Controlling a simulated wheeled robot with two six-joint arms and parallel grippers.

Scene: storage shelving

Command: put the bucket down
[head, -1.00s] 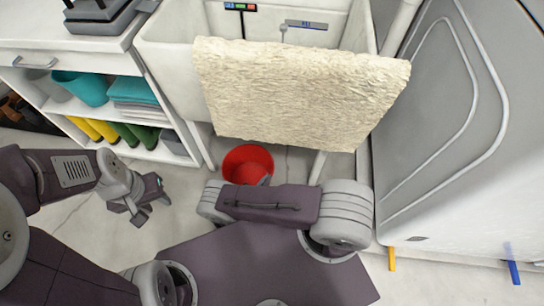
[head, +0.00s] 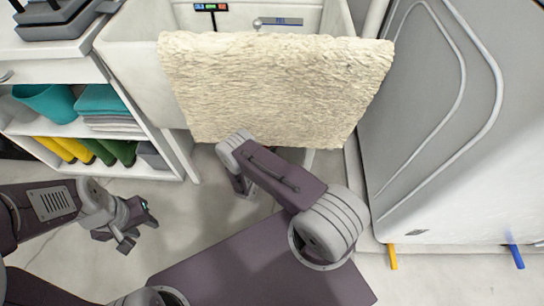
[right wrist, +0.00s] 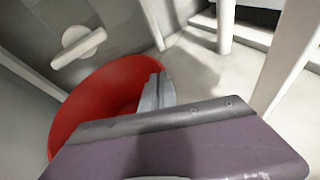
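The red bucket (right wrist: 100,95) shows in the right wrist view, left of the middle. It cannot be seen in the head view. A grey finger of my right gripper (right wrist: 155,95) lies at the bucket's right-hand rim, and the gripper looks shut on that rim. The other finger is hidden by the purple wrist part. In the head view my right gripper (head: 243,185) is low in front of the sink, mostly behind my own arm. My left gripper (head: 137,231) is at the left over the floor, its fingers apart and empty.
A white sink (head: 140,55) with a cream towel (head: 275,90) over its front stands ahead. A shelf unit (head: 165,145) is at the left, a grey-white appliance (head: 450,130) at the right. The wrist view shows white legs (right wrist: 225,28) and a drain fitting (right wrist: 78,45).

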